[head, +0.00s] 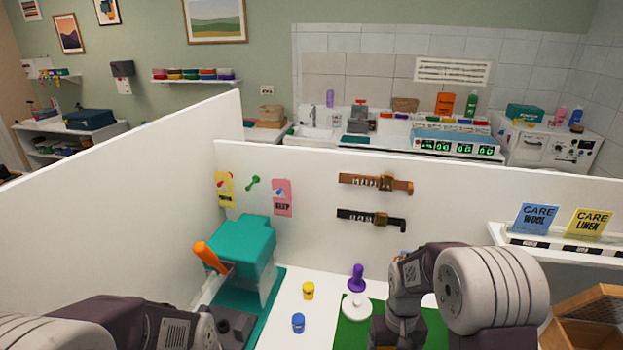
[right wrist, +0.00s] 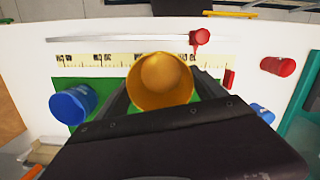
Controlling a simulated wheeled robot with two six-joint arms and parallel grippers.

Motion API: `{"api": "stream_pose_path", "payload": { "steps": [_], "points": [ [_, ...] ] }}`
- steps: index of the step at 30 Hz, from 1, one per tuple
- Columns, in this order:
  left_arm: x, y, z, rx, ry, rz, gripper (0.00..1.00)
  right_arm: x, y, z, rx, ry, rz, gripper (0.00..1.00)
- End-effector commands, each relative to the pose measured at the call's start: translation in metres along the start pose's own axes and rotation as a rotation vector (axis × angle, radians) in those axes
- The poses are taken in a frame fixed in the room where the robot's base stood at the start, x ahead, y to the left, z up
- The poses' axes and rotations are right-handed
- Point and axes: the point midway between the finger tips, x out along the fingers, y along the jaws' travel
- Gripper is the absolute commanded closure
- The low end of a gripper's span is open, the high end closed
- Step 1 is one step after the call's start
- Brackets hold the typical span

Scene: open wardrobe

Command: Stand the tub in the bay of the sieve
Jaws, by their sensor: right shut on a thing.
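My right gripper (right wrist: 160,88) is shut on a yellow-orange round tub (right wrist: 160,100), with one dark finger on each side of it. The tub's round end faces the camera, with a rounded lighter part in its middle. A green mat (right wrist: 110,88) and a pale marked strip show beyond it. In the head view my right arm hides the gripper and the tub. I cannot pick out the sieve or its bay with certainty in either view. My left arm comes in at the lower left of the head view; its gripper is out of frame.
A teal machine (head: 243,245) with an orange handle stands left of the green mat (head: 352,335). Yellow (head: 308,290) and blue (head: 298,323) small pots stand between them. A purple-handled thing (head: 357,278) and a white disc (head: 356,308) are beside my right arm. White panels enclose the back and left.

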Motion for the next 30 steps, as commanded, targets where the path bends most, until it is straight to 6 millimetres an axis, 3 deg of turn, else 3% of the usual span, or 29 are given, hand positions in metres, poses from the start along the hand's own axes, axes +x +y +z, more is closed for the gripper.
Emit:
{"api": "stream_pose_path", "payload": {
  "steps": [10, 17, 23, 30],
  "points": [
    [0.000, 0.000, 0.000, 0.000, 0.000, 0.000, 0.64, 0.000, 0.000, 0.000, -0.032, -0.001, 0.001, 0.68],
    [-0.002, 0.000, 0.000, 0.000, 0.000, 0.000, 0.64, -0.007, 0.010, -0.003, -0.335, -0.008, 0.022, 0.68],
    [-0.015, 0.000, -0.002, 0.000, 0.000, 0.000, 0.64, -0.028, 0.065, -0.007, -0.500, -0.008, 0.046, 0.68],
    [-0.027, 0.001, -0.003, 0.000, 0.000, 0.000, 0.64, -0.043, 0.129, 0.003, -0.390, -0.002, 0.049, 0.68]
  ]
}}
